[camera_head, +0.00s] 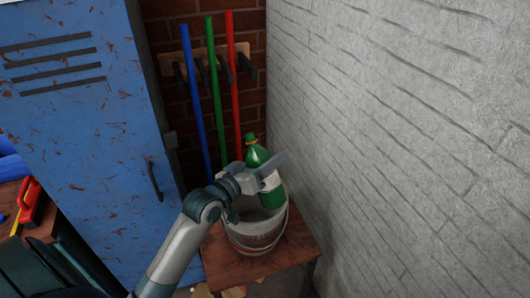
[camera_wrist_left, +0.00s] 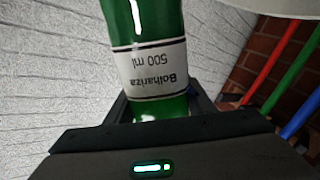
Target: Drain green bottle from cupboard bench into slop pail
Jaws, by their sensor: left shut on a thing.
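The green bottle (camera_head: 272,196) has a white label and stands nearly upright, its top leaning a little left. My left gripper (camera_head: 266,173) is shut around its middle, holding it over the slop pail. The bottle also fills the middle of the left wrist view (camera_wrist_left: 155,22), where its label reads upside down. The grey slop pail (camera_head: 256,240) stands on a small wooden bench (camera_head: 222,262), its mouth partly hidden by the bottle and my left wrist. I cannot tell whether the bottle's base is below the pail's rim. My right gripper is out of view.
A rusty blue cupboard (camera_head: 85,130) stands at the left. Blue, green and red poles (camera_head: 215,100) hang from a rack behind the pail. A pale brick wall (camera_head: 410,130) closes off the right side. A red tool (camera_head: 31,205) lies at far left.

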